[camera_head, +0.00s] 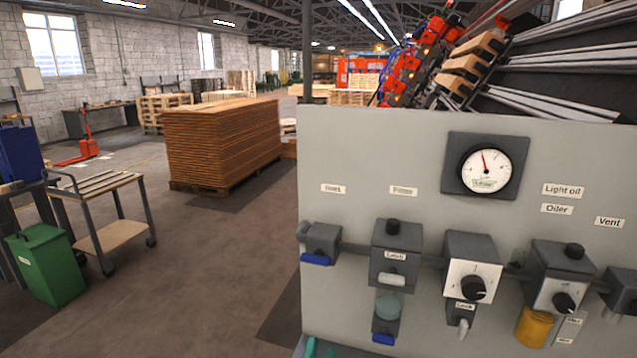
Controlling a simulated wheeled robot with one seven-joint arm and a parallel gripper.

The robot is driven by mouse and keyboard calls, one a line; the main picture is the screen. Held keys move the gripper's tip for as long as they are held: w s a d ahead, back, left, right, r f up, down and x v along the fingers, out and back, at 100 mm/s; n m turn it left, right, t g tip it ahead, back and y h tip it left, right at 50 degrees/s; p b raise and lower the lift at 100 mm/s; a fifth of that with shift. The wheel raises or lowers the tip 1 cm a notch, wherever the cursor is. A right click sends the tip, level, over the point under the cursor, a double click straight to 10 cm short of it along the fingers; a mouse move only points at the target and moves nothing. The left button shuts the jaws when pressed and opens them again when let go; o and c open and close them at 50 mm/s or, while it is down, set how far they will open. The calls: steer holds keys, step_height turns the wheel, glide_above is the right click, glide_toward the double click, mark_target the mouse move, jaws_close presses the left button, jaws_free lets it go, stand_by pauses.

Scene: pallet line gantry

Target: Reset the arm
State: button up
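My arm and my gripper are not in view. A light grey panel (400,145) fills the right half of the picture. It carries a round gauge (485,169) with a red needle, and a row of dark grey units on a pipe. Among them are a unit with a blue lever (315,259), a unit with a clear bowl (388,305), one with a black knob (473,288), and an oiler with a yellow bowl (535,326).
A wheeled cart (105,195) and a green bin (47,265) stand at left. A tall wood stack (220,145) is behind, with a red pallet jack (87,148) farther back. The floor (195,290) between cart and panel is clear. A dark ledge with teal items (311,347) shows below the panel.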

steer(key=s+f+n+g+y, duration=0.25)
steer(key=s+f+n, duration=0.55)
steer(key=s+f, duration=0.8)
steer(key=s+f+n, duration=0.1)
steer(key=s+f, duration=0.1)
steer(key=s, duration=0.8)
steer(key=s+f+n, duration=0.1)
steer(key=s, duration=0.8)
steer(key=shift+s+a+f, duration=0.15)
steer(key=shift+s+f, duration=0.2)
